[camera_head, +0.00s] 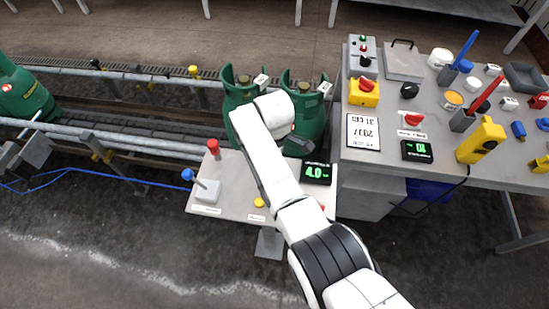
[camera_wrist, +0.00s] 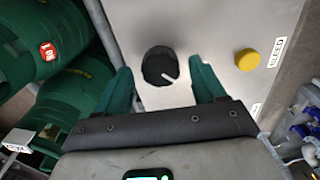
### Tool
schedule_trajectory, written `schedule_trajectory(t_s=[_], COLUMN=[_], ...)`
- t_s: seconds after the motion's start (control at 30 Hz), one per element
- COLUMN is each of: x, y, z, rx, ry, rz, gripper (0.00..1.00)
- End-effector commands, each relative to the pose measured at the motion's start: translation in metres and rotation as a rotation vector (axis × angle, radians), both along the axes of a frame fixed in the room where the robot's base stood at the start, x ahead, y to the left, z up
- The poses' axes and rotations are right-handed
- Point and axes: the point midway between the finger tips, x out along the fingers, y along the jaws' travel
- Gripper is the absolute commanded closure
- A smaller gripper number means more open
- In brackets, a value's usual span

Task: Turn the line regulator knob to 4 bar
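The regulator knob (camera_wrist: 158,66) is round and black with a white pointer, on a light grey panel (camera_wrist: 205,22). The pointer aims to the lower right in the wrist view. My gripper (camera_wrist: 161,70) has its two green fingers on either side of the knob, with gaps to it, so it is open and holds nothing. In the head view a black display (camera_head: 317,173) on the panel reads 4.0 in green digits. In the wrist view only a bit of a green-lit display (camera_wrist: 148,174) shows at the bottom edge.
A yellow button (camera_wrist: 246,60) sits right of the knob. The panel also carries a blue-topped lever (camera_head: 188,175) and a red-topped post (camera_head: 214,148). Green gas cylinders (camera_head: 305,112) stand on the conveyor close behind. A crowded grey table (camera_head: 358,185) stands at the right.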

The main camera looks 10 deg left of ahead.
Motion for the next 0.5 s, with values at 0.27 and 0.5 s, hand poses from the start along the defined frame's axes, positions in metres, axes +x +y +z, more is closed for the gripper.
schedule_trajectory(t_s=[0.27,0.5], x=[0.000,0.000], y=[0.000,0.000], z=[0.001,0.029], rx=[-0.001,0.001], ry=[0.001,-0.001], rz=[-0.001,-0.001], gripper=[0.29,0.29])
